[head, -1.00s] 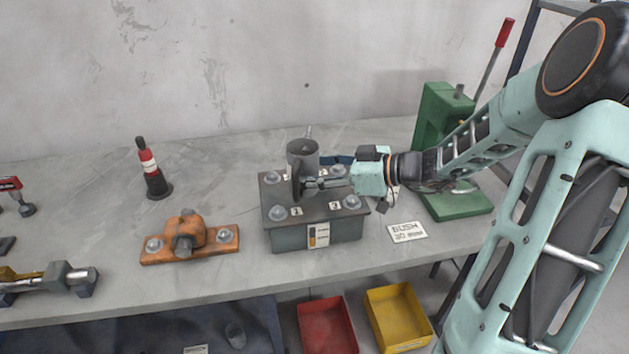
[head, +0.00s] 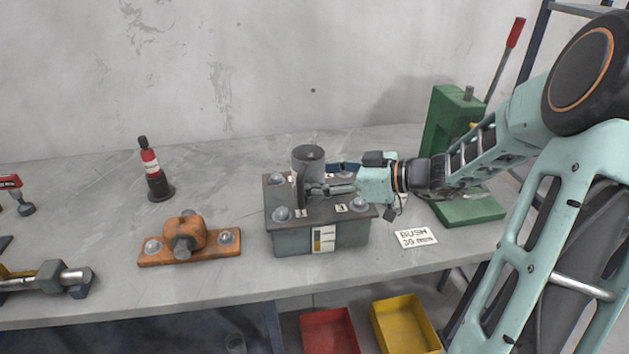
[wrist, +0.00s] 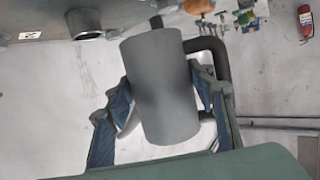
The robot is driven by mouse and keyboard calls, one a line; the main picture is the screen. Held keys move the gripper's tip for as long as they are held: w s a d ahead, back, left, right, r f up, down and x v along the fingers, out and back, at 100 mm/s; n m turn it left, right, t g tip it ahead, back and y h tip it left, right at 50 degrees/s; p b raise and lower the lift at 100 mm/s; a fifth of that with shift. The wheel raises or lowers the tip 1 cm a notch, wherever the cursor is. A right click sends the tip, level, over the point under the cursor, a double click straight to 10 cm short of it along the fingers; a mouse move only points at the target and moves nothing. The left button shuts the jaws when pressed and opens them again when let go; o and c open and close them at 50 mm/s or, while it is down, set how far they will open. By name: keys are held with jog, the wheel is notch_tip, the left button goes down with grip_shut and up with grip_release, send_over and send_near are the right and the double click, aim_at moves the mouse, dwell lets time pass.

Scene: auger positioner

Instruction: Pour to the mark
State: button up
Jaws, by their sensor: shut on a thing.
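A grey cylindrical can (head: 307,164) stands out above the grey gearbox-like housing (head: 290,242), near the back of its top. My gripper (head: 322,188) reaches in from the right and is shut on the can. In the wrist view the can (wrist: 160,88) fills the middle between the two fingers, with a dark curved handle on its right and a short stub at its top. A white gauge plate (head: 324,239) with dark and yellow bands is on the housing's front. The can's contents are hidden. I cannot tell whether it touches the housing.
Domed bolts and number labels are on the housing's top. An orange bolted block (head: 185,247) and a red-black bottle (head: 154,170) are to the left. A green press (head: 452,140) stands behind my arm. Red (head: 329,332) and yellow (head: 404,326) bins sit below the bench.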

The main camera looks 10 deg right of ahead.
jog(key=shift+f+b, duration=1.55)
jog(key=shift+b, duration=0.25)
jog(key=shift+s+a, duration=0.1)
jog(key=shift+s, duration=0.05)
jog(key=shift+s+f+m+g, duration=0.1)
jog(key=shift+f+m+g, duration=0.2)
jog(key=shift+f+m, duration=0.1)
jog(key=shift+b, duration=0.35)
jog(key=shift+s+r, duration=0.1)
jog(key=shift+r, duration=0.05)
jog(key=shift+a+r, duration=0.1)
jog(key=shift+r, duration=0.05)
jog(key=shift+s+r+m, duration=0.2)
jog(key=shift+r+m, duration=0.2)
jog(key=shift+m, duration=0.1)
jog(key=shift+r+g, duration=0.1)
jog(key=shift+g, duration=0.3)
